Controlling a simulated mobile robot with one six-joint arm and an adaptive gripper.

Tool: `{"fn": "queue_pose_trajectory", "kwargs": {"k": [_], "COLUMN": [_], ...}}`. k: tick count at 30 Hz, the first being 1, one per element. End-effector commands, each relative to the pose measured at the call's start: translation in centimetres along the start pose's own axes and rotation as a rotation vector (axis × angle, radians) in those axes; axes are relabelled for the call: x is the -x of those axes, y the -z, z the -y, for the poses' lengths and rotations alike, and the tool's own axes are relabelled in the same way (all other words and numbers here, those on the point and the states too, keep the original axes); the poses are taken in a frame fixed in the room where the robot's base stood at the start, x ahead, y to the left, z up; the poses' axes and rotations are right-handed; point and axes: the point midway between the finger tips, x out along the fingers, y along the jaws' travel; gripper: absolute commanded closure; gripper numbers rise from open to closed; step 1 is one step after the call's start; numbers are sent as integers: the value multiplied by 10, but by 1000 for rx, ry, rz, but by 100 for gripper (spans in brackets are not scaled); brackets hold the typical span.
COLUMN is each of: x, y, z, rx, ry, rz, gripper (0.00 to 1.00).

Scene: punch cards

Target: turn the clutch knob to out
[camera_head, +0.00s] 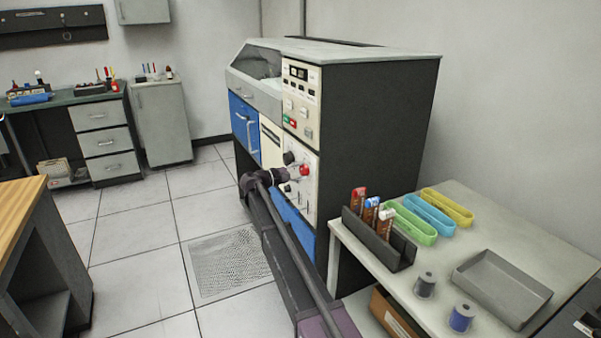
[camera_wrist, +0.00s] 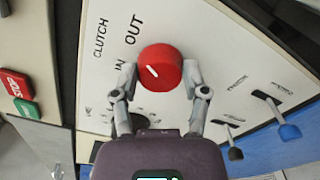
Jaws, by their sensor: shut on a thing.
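The red clutch knob (camera_wrist: 160,62) is on a white panel (camera_wrist: 215,75), beside printed words CLUTCH, OUT and IN. The white line on its face slants to the upper left in the wrist view, towards the side with the labels; I cannot tell exactly which label it meets. My gripper (camera_wrist: 161,76) is shut on the knob, with one finger on each side of it. In the head view the knob (camera_head: 304,170) shows on the front of the dark machine (camera_head: 375,140), with my gripper (camera_head: 285,176) at it.
Red STOP and green buttons (camera_wrist: 16,85) are at the left. A light table (camera_head: 440,270) with trays and spools stands right of my arm. The tiled floor (camera_head: 140,250) to the left is open.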

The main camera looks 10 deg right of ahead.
Motion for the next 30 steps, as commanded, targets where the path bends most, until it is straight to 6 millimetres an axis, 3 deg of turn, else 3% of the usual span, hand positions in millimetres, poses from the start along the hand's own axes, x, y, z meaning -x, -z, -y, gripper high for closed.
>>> {"fn": "queue_pose_trajectory", "kwargs": {"k": [10, 11, 14, 30], "x": [-2, -2, -2, 3], "y": [2, 2, 2, 1], "z": [-3, -3, -3, -1], "rx": [-6, -6, -5, -4], "ry": [-7, -7, -6, -2], "rz": [-2, -2, -2, -1], "gripper": [90, 39, 9, 7]}}
